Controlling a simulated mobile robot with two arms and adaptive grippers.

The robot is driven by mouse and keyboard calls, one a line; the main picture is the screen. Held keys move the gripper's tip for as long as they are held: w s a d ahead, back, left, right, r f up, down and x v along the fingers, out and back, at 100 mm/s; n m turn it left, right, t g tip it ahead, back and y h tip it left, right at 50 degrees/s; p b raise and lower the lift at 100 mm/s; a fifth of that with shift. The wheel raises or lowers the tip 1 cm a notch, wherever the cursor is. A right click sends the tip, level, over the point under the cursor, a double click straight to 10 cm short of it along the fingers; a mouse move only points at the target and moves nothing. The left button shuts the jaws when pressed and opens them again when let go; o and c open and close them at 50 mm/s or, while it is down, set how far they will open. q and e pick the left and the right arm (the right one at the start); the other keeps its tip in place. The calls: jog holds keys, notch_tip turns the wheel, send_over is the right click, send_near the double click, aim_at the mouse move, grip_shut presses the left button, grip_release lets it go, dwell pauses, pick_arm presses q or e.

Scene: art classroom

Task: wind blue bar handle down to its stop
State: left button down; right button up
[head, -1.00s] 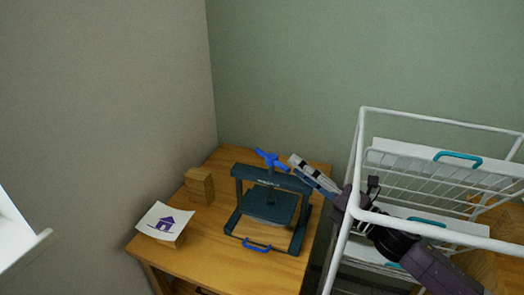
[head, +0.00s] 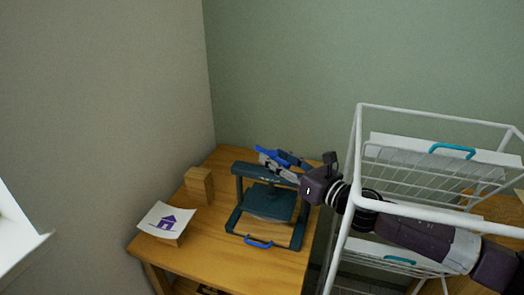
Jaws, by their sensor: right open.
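The blue bar handle (head: 265,153) sits on top of the dark teal press (head: 239,171), which stands on the wooden table. Only part of the handle shows, as my right gripper (head: 275,158) covers the rest. The right gripper is open, with its fingers at the handle; I cannot tell whether they touch it. The press plate (head: 268,203) hangs under the crossbar inside the frame. A blue pull (head: 258,243) is at the front of the press base. My left gripper is not in view.
On the wooden table (head: 215,250), a wooden block (head: 199,185) and a sheet with a purple house (head: 165,221) lie left of the press. A white wire rack (head: 357,150) with teal-handled trays stands at right, with my right arm reaching across it. Walls close off the back and left.

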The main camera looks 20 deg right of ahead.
aim_at(265, 150)
jog(key=shift+p+x, duration=0.4)
jog(key=shift+x, duration=1.8)
jog(key=shift+a, duration=0.1)
jog(key=shift+c, duration=0.4)
grip_shut()
